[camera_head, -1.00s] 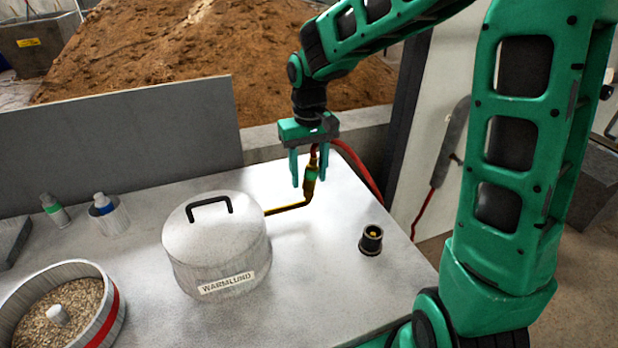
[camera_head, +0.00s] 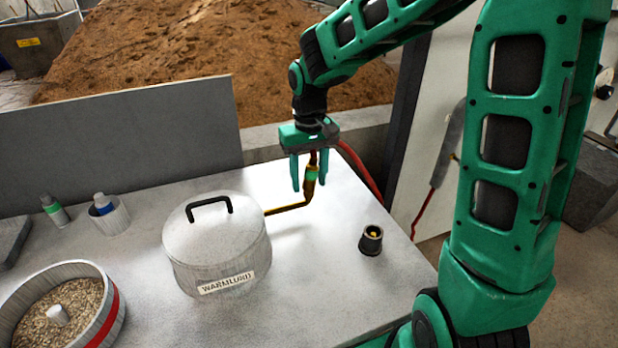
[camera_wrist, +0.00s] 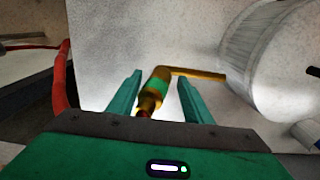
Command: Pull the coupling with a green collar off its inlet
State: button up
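The coupling (camera_head: 311,174) is brass-coloured with a green collar. It stands upright on the end of a bent brass inlet pipe (camera_head: 290,208) that comes out of the round metal pot (camera_head: 217,250). A red hose (camera_head: 360,168) leads to the coupling's top. My gripper (camera_head: 308,186) points down with its green fingers open on either side of the coupling. In the wrist view the coupling (camera_wrist: 154,90) sits between the two spread fingers, with a gap on each side. The hose end at its top is partly hidden by my gripper.
A dark holder (camera_head: 371,241) stands on the worktop to the right. A grain-filled round tub (camera_head: 108,325), a small bottle (camera_head: 55,211) and a cup with a bottle (camera_head: 112,218) are at left. A grey panel (camera_head: 120,140) edges the back. The front right worktop is clear.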

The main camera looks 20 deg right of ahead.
aim_at(313, 166)
jog(key=shift+d, duration=0.45)
dwell(0.6)
jog(key=shift+c, duration=0.6)
jog(key=c, duration=1)
jog(key=shift+d, duration=0.1)
grip_shut()
jog(key=shift+w, duration=0.1)
jog(key=shift+d+r, duration=0.15)
jog(key=shift+r, duration=0.6)
jog(key=shift+a+r, duration=0.15)
jog(key=shift+r, duration=1)
jog(key=shift+a+r, duration=0.1)
jog(key=shift+r, duration=1)
